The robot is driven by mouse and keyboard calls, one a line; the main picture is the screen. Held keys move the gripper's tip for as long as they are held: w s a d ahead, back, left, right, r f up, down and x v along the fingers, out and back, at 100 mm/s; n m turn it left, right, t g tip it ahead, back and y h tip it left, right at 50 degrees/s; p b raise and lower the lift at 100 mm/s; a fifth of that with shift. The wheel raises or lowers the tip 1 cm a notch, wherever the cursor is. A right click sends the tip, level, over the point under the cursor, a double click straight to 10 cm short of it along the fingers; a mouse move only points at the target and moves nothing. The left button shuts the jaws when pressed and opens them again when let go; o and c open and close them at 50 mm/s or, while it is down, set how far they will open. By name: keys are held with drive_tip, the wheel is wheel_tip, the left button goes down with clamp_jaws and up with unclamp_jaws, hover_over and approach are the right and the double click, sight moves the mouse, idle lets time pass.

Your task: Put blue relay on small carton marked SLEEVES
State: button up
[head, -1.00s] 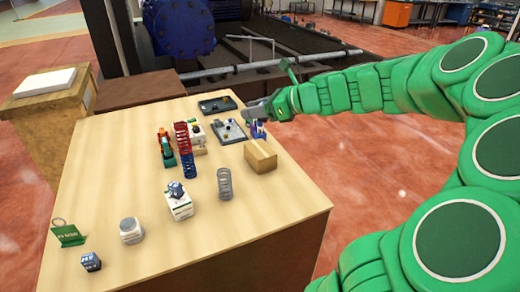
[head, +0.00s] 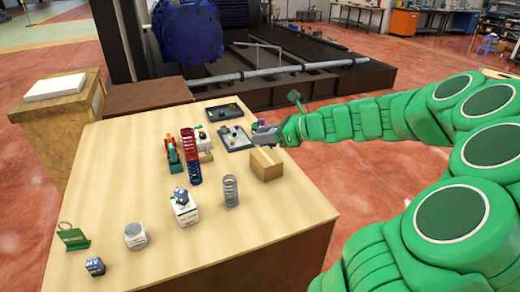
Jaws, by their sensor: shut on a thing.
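My gripper (head: 264,132) is at the right side of the table, just behind a brown block. It is shut on a small blue-violet thing (head: 262,121), which looks like the blue relay; the jaws hide most of it. A small white carton (head: 185,215) stands near the middle of the table with a dark blue-grey piece (head: 181,196) on top. Another small pale carton (head: 136,238) with a grey round top stands to its left. The print on both is too small to read, so I cannot tell which is marked SLEEVES.
The brown block (head: 266,164) stands close in front of my gripper. A green sign (head: 73,238) and blue-grey cube (head: 95,266) are front left. The front right tabletop is clear.

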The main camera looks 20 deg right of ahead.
drive_tip(key=w+d+f, duration=0.1)
drive_tip(key=w+f, duration=0.1)
drive_tip(key=w, duration=0.3)
hover_over(259, 155)
drive_tip(key=s, duration=0.1)
wheel_tip(259, 155, down, 5)
drive_tip(key=shift+a+r, duration=0.1)
drive_tip(key=shift+r, duration=0.1)
drive_tip(key=shift+w+f, duration=0.6)
drive_tip(key=shift+f, duration=1.75)
drive_tip(key=o, duration=1)
drive_tip(key=shift+f, duration=0.15)
